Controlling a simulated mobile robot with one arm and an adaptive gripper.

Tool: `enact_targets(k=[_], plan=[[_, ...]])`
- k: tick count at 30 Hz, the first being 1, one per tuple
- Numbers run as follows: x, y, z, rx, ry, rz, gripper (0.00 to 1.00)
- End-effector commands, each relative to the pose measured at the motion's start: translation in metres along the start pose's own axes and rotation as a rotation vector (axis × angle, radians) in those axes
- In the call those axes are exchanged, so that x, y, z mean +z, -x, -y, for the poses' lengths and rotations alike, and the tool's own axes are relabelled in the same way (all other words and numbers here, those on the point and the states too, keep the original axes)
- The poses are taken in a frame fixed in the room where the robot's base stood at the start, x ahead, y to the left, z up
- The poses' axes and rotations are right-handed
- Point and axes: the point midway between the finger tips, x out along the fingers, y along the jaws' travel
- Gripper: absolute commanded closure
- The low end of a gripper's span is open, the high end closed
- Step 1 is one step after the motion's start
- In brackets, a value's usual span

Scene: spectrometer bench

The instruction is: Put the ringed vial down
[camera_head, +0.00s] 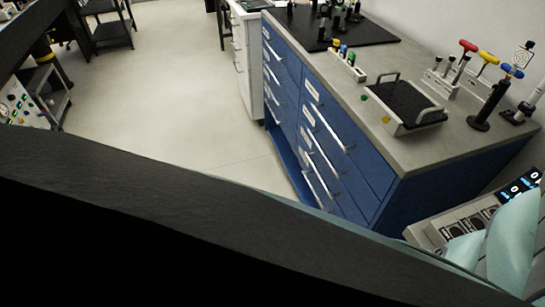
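A small white rack (348,66) stands on the grey bench top (330,45), left of the black tray. Small vials with coloured tops (344,50) stand at it. They are too small for me to tell whether one bears a ring. I cannot make out the ringed vial anywhere. My gripper is not in view, so what it holds is hidden. A large dark shape, whose nature I cannot tell, fills the lower left and hides what is behind it.
A black tray with metal handles (402,102) sits near the bench's front edge. Tools with red, yellow and blue handles (487,58) stand behind it. A black mat (365,35) lies farther back. Blue drawers (345,150) face open floor (180,90). A device with displays (475,222) is lower right.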

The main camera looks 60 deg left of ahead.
Motion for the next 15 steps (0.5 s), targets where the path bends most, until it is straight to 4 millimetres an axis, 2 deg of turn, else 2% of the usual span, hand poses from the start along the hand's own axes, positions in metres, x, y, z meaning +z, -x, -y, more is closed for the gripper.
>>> enact_targets(k=[5, 6, 12, 15], plan=[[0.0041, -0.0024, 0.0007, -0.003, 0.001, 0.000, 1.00], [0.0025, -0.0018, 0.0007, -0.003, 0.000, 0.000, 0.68], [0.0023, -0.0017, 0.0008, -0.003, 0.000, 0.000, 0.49], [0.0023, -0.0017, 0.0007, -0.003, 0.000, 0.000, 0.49]])
